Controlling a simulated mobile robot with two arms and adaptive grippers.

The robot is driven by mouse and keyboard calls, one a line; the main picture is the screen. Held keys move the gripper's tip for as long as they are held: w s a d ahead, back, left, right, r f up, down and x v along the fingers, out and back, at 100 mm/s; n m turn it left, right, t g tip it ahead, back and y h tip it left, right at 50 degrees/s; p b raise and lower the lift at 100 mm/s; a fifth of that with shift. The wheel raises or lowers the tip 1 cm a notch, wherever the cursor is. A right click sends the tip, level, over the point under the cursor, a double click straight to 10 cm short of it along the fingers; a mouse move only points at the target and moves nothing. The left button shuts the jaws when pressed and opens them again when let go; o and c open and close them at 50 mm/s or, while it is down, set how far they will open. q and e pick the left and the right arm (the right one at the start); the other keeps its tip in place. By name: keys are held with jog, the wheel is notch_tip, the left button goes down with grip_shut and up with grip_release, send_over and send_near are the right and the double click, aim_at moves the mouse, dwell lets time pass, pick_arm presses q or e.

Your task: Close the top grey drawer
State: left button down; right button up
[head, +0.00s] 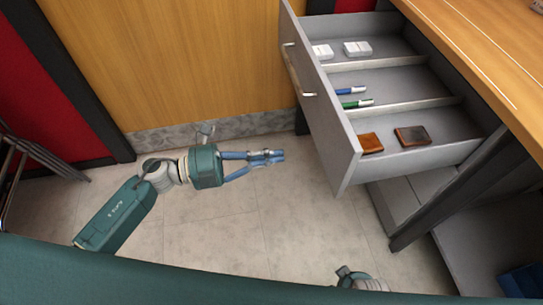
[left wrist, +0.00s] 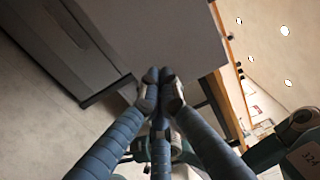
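The top grey drawer (head: 335,120) is pulled out from under the wooden desk top in the head view. Its front panel faces left and carries a metal bar handle (head: 297,70). My left gripper (head: 278,156) is to the left of the drawer front, apart from it, with its fingertips together and nothing seen between them. In the left wrist view the closed fingertips (left wrist: 160,76) show in front of a grey panel. Only a small part of my right arm (head: 358,281) shows at the bottom of the head view; its fingers cannot be made out.
The drawer holds white boxes (head: 357,48), blue and green markers (head: 356,103), and brown wallet-like items (head: 412,135). The wooden desk top (head: 490,50) is at right. A dark blue object (head: 520,281) lies low at right. The tiled floor (head: 300,225) left of the drawer is clear.

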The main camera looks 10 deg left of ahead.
aim_at(327, 147)
pick_arm(q)
jog(key=x, duration=1)
jog(key=shift+d+f, duration=0.1)
jog(key=shift+d, duration=0.15)
pick_arm(e)
jog(key=shift+s+f, duration=0.2)
jog(key=shift+f, duration=0.2)
